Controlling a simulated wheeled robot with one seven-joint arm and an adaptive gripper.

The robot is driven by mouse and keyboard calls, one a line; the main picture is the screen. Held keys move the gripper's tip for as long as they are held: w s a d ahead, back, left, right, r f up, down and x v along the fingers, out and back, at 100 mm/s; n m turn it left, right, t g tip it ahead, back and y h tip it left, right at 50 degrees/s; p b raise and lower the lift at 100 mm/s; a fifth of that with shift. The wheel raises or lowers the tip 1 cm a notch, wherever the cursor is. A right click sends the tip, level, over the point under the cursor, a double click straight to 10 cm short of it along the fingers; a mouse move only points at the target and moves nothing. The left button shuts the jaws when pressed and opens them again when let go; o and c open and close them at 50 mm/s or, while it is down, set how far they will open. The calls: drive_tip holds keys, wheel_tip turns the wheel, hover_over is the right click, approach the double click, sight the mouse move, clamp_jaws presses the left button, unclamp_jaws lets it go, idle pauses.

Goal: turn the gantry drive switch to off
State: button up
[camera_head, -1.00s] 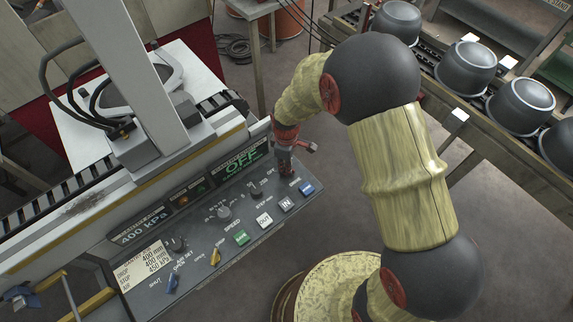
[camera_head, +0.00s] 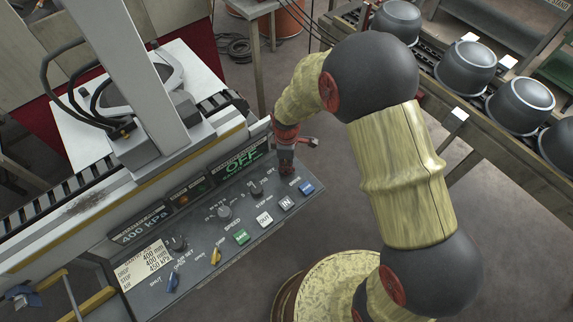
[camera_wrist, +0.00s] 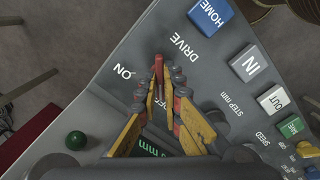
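In the wrist view, my gripper (camera_wrist: 166,80) points at the panel between the ON mark and the DRIVE label. A narrow red piece (camera_wrist: 158,73), seemingly the switch lever, stands by the left fingertip. The fingers are parted, with a gap toward the right fingertip. Contact with the lever cannot be told.
A blue HOME button (camera_wrist: 211,13) and a grey IN button (camera_wrist: 249,63) are close by. A step knob (camera_head: 256,188) is left of my gripper. A conveyor with dark pots (camera_head: 467,66) runs behind my arm.

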drive_tip(key=o, duration=0.5)
drive_tip(key=shift+c, duration=0.2)
wheel_tip(320, 180, up, 12)
idle(0.4)
idle(0.5)
